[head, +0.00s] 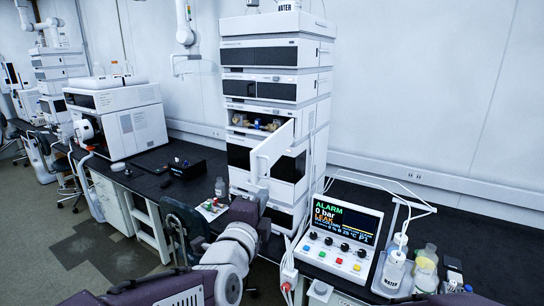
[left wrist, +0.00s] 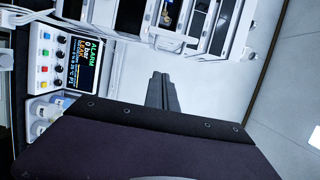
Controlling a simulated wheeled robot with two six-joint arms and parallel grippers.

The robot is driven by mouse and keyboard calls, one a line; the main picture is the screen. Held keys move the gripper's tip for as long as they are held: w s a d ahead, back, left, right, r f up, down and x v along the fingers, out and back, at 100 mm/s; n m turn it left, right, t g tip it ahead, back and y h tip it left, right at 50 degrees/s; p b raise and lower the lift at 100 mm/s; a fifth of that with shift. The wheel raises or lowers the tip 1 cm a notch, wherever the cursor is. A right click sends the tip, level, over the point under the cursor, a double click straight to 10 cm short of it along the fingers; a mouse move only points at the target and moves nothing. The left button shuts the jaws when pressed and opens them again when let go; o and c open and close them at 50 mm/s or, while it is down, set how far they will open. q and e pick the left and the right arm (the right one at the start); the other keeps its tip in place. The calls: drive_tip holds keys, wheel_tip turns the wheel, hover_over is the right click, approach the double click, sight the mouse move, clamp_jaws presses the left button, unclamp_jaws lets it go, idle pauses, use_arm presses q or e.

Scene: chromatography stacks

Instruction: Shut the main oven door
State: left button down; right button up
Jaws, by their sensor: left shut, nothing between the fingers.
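The oven door (head: 272,145) is a white panel on the tall instrument stack (head: 265,55). It stands open, swung out toward me, and the compartment (head: 255,122) behind it shows brass and blue fittings. The open compartment also shows at the top of the left wrist view (left wrist: 170,14). My left gripper (head: 263,192) is in front of the stack, just below the door in the head view. Its dark fingers are together and empty in the left wrist view (left wrist: 160,76). I cannot tell whether it touches the door. My right gripper is not in view.
A control box (head: 342,238) with a lit alarm screen stands right of the stack, with bottles (head: 396,268) and tubing beside it. A small bottle (head: 220,187) stands left of the stack. Another white instrument (head: 118,115) stands farther left on the black bench (head: 150,172).

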use_arm(q)
drive_tip(key=w+d+r+h+p, duration=0.1)
drive_tip(key=w+p, duration=0.3)
drive_tip(key=w, duration=0.6)
drive_tip(key=shift+w+d+m, duration=0.25)
drive_tip(key=shift+d+m, duration=0.15)
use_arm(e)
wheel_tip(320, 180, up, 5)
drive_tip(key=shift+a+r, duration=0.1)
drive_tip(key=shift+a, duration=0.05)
use_arm(q)
drive_tip(key=shift+d, duration=0.1)
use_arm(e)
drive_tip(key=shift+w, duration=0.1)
